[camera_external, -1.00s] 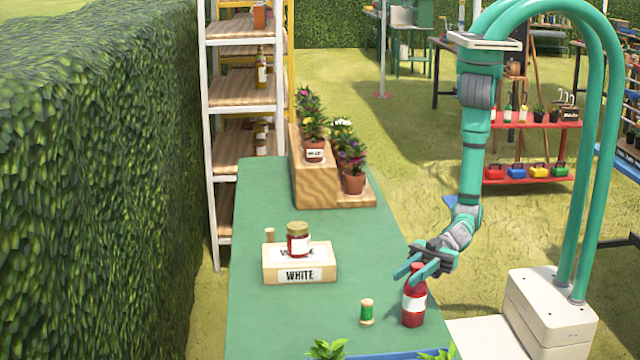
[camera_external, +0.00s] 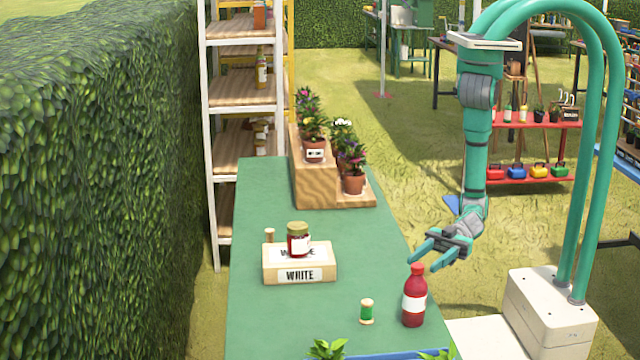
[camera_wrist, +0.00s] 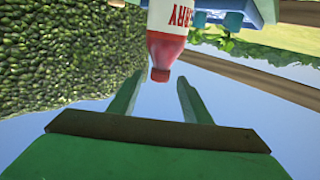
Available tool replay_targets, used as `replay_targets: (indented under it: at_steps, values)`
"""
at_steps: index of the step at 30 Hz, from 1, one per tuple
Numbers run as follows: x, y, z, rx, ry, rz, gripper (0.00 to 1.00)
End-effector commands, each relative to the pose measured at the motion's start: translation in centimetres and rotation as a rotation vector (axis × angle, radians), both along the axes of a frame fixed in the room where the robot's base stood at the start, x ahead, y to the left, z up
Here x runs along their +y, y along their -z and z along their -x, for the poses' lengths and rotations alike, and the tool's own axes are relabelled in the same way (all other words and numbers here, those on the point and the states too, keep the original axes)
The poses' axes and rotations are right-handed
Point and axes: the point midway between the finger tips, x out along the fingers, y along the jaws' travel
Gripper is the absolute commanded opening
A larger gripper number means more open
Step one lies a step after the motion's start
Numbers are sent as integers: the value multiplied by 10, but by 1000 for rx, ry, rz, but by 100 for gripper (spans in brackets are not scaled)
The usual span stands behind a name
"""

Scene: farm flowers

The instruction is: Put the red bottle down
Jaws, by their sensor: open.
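The red bottle (camera_external: 414,297) with a white label stands upright on the green table (camera_external: 300,336), near its right edge. My gripper (camera_external: 421,259) is open and empty, above and behind the bottle in the external view, apart from it. In the wrist view the bottle (camera_wrist: 167,38) appears upside down with its red cap beyond the two open fingers (camera_wrist: 154,98). Nothing is between the fingers.
A green spool (camera_external: 367,311) stands just left of the bottle. A box marked WHITE (camera_external: 300,275) carries a jar (camera_external: 298,239). Potted flowers stand on a wooden step (camera_external: 316,187) at the far end. A blue-edged tray (camera_external: 385,355) with plants lies in front.

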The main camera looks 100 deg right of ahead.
Motion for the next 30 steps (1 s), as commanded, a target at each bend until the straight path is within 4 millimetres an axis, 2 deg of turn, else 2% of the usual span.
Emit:
replay_targets:
  at_steps: [3,9,18,21,23,26,30]
  values:
    - [-13,1,12,1,1,1,44]
    - [-23,0,23,1,1,0,44]
    - [-25,0,25,0,1,0,44]
    - [-34,5,21,7,9,7,44]
    - [-47,13,16,15,21,19,44]
    - [-85,34,5,44,58,48,44]
    - [-158,62,-5,90,130,81,44]
